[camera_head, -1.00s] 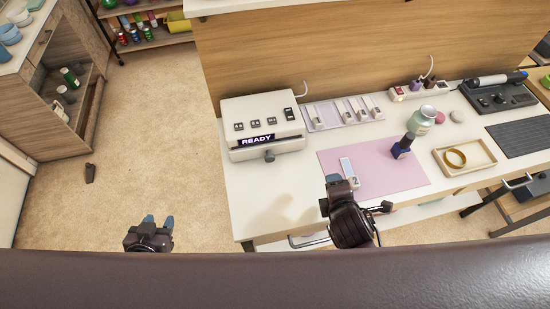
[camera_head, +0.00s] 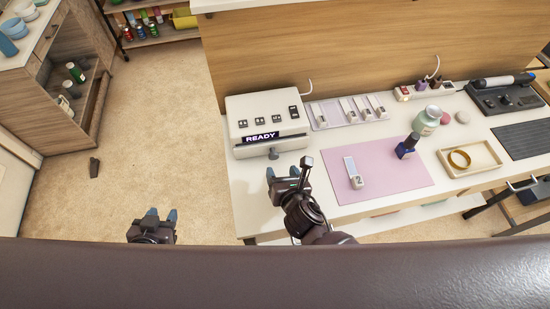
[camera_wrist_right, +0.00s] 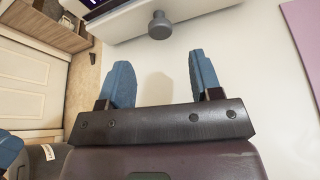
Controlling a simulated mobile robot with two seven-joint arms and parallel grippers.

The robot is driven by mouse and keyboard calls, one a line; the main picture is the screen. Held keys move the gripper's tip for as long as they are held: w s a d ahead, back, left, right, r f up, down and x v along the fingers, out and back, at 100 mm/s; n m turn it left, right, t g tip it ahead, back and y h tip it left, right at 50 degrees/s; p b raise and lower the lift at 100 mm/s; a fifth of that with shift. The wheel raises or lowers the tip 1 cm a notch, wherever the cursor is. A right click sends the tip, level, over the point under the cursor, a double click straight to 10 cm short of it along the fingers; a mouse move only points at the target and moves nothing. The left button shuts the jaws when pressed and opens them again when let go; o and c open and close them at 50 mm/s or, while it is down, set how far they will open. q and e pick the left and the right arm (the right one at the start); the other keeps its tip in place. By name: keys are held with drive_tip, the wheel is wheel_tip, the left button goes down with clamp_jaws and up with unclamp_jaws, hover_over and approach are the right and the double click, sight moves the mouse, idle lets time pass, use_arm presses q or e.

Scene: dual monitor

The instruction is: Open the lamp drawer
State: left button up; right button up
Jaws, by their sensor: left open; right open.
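The lamp (camera_head: 262,122) is a white box with a "READY" display, standing on the left part of the white table. A dark round knob (camera_head: 273,153) sticks out low on its front. In the right wrist view the knob (camera_wrist_right: 160,25) is ahead of the fingers, with a gap between. My right gripper (camera_head: 288,174) is open and empty, over the table in front of the lamp and just short of the knob. My left gripper (camera_head: 161,217) is open and empty above the floor, left of the table. The lamp's inside is hidden.
A pink mat (camera_head: 380,172) with a small numbered piece (camera_head: 353,178) lies right of my right gripper. A dark blue bottle (camera_head: 407,146), a green jar (camera_head: 427,120) and a tray (camera_head: 470,153) are further right. The tabletop directly before the lamp is clear.

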sight(274, 158)
drive_tip(key=b+x, duration=0.1)
drive_tip(key=x, duration=0.4)
drive_tip(key=shift+w+f, duration=0.2)
drive_tip(key=shift+w, duration=0.1)
drive_tip(key=shift+x, duration=0.8)
use_arm(q)
drive_tip(key=shift+s+a+f, duration=0.1)
drive_tip(key=shift+s+f, duration=0.15)
drive_tip(key=shift+f, duration=0.35)
drive_tip(key=shift+s+f, duration=0.2)
drive_tip(key=shift+f, duration=0.35)
use_arm(e)
drive_tip(key=shift+a+r, duration=0.1)
drive_tip(key=c, duration=1.1)
use_arm(q)
drive_tip(key=shift+w+r, duration=0.2)
drive_tip(key=shift+w, duration=0.1)
